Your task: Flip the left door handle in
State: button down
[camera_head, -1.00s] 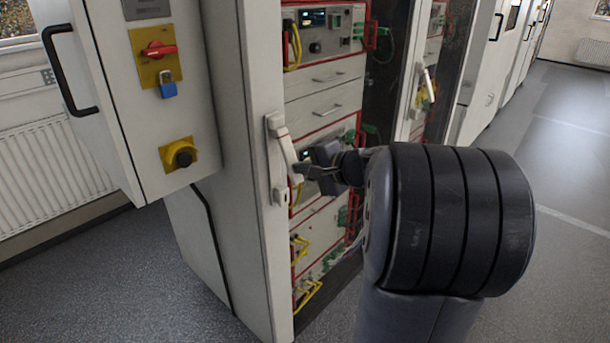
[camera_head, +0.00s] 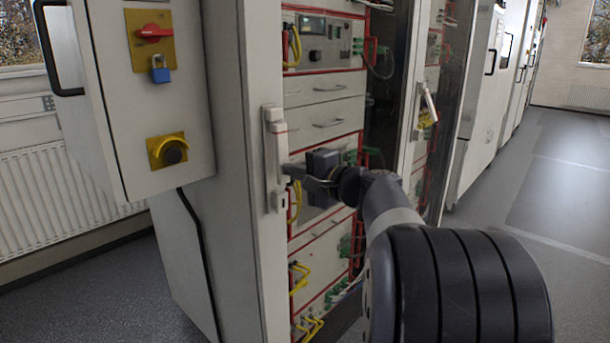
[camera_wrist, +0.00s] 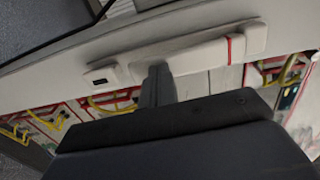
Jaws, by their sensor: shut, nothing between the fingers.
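The left door handle (camera_head: 275,155) is a long pale lever on the edge of the left white cabinet door. It stands almost upright and lies close along its mount; I cannot tell whether it is fully seated. In the wrist view the handle (camera_wrist: 190,57) runs across the upper middle, with a red line near its right end. My gripper (camera_head: 289,171) is shut and empty, its fingertips at the lower part of the handle, touching or almost touching it. In the wrist view its fingers (camera_wrist: 158,84) end against the handle's lower edge.
Behind the door are instrument racks (camera_head: 322,85) with red frames and yellow cables. A second door handle (camera_head: 429,102) sticks out on the right. A grey control box (camera_head: 150,100) with a red switch and blue padlock stands at left. The floor at right is clear.

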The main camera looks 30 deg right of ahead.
jog(key=shift+w+a+f+b, duration=0.1)
jog(key=shift+w+f+b, duration=0.15)
jog(key=shift+b, duration=0.2)
dwell(0.5)
jog(key=shift+s, duration=0.1)
